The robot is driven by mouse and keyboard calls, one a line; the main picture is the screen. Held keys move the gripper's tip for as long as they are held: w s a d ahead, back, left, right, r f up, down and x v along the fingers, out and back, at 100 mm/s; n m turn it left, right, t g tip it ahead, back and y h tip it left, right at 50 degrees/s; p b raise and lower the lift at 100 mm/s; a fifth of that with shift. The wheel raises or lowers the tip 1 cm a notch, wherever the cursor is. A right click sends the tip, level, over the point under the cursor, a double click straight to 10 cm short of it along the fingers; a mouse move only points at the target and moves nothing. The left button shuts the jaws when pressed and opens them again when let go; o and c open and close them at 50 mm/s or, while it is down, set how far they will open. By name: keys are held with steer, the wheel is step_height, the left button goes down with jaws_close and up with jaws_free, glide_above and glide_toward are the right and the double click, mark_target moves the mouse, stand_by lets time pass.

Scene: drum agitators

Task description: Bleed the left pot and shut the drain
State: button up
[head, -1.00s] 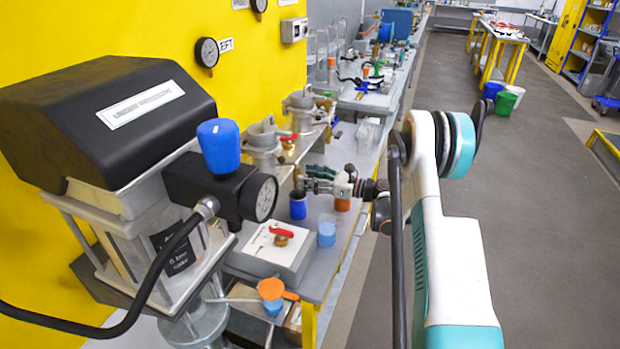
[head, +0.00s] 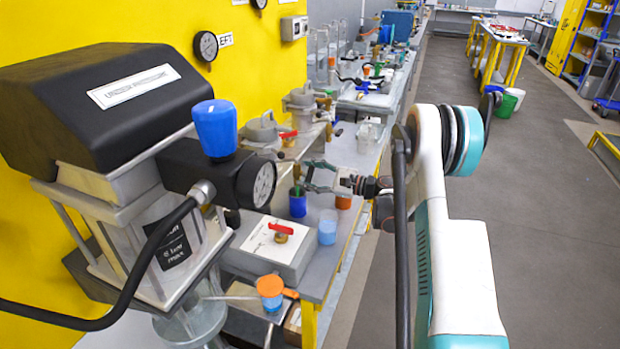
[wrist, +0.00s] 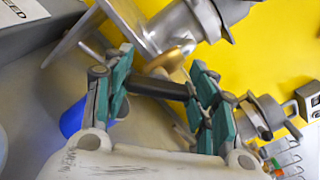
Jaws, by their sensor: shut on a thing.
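A grey lidded pot (head: 264,132) stands on a raised shelf near the wall gauge (head: 206,46) with a partly hidden sign ending in "EFT". A second, similar pot (head: 301,97) stands behind it. A red-handled valve (head: 288,134) is beside the nearer pot. My gripper (head: 305,178) is below the shelf, above the blue cup (head: 298,206). In the wrist view my gripper (wrist: 158,88) is shut on a dark bar (wrist: 166,88) across its pads. A brass round part (wrist: 170,60) is just beyond the bar. I cannot tell which fitting the bar belongs to.
In front stands a grey box with a red valve handle (head: 282,228). A light-blue cup (head: 327,232) and an orange-topped cup (head: 270,291) are near it. A large black-hooded machine (head: 105,100) with a blue knob (head: 215,128) and hose fills the left. The aisle is clear at right.

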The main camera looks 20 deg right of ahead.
steer(key=n+b, duration=0.1)
steer(key=n, duration=0.4)
steer(key=shift+f+n, duration=0.15)
steer(key=shift+n, duration=0.15)
steer(key=shift+a+f+n+b, duration=0.1)
steer(key=shift+n+b, duration=0.6)
steer(key=shift+n, duration=1.5)
steer(key=o, duration=1.1)
steer(key=shift+c, duration=0.2)
steer(key=v, duration=1.2)
